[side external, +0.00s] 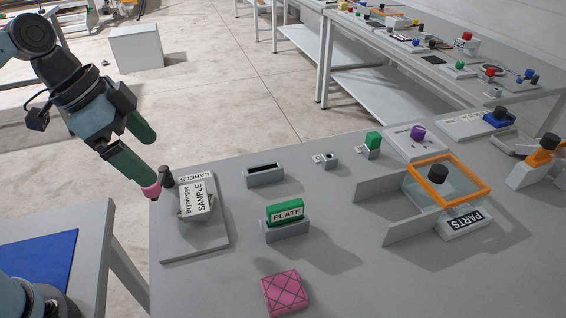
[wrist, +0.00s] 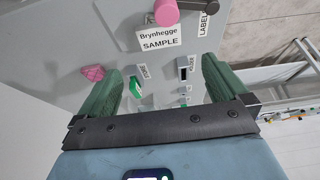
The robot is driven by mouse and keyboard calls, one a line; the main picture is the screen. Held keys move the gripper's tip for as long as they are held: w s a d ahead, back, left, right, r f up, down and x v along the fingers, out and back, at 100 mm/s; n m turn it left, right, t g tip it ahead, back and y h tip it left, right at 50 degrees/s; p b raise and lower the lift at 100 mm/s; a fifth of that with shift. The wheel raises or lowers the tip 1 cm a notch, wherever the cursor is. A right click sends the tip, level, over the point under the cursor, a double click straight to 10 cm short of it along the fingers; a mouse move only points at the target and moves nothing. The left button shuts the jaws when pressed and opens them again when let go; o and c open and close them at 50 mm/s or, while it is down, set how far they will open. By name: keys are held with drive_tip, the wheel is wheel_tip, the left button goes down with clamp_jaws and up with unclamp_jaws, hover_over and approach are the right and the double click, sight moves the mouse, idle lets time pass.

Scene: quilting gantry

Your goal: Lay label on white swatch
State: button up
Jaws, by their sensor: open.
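A white label (side external: 197,202) reading "Brynhegge SAMPLE" rests on a small raised block on the grey labels board (side external: 205,245). The label also shows in the wrist view (wrist: 159,38), beyond my fingertips. My gripper (side external: 151,163) is open and empty, at the left edge of the table, left of the label and above it. Its two green fingers stand wide apart in the wrist view (wrist: 157,82). I see no white swatch in either view; a pink swatch (side external: 285,293) with a grid pattern lies at the table's front.
A pink knob (wrist: 166,12) stands beside the label. A green plate (side external: 285,213) in a grey holder and a slotted grey block (side external: 264,175) stand to the right. An orange-framed clear lid (side external: 447,180) and upright grey walls are further right. Front-right table is clear.

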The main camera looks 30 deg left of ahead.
drive_tip(key=w+a+f+n+t+y, duration=0.1)
drive_tip(key=a+f+n+t+y, duration=0.2)
drive_tip(key=a+n, duration=0.3)
drive_tip(key=f+n, duration=0.1)
drive_tip(key=n, duration=0.2)
drive_tip(key=shift+t, duration=0.4)
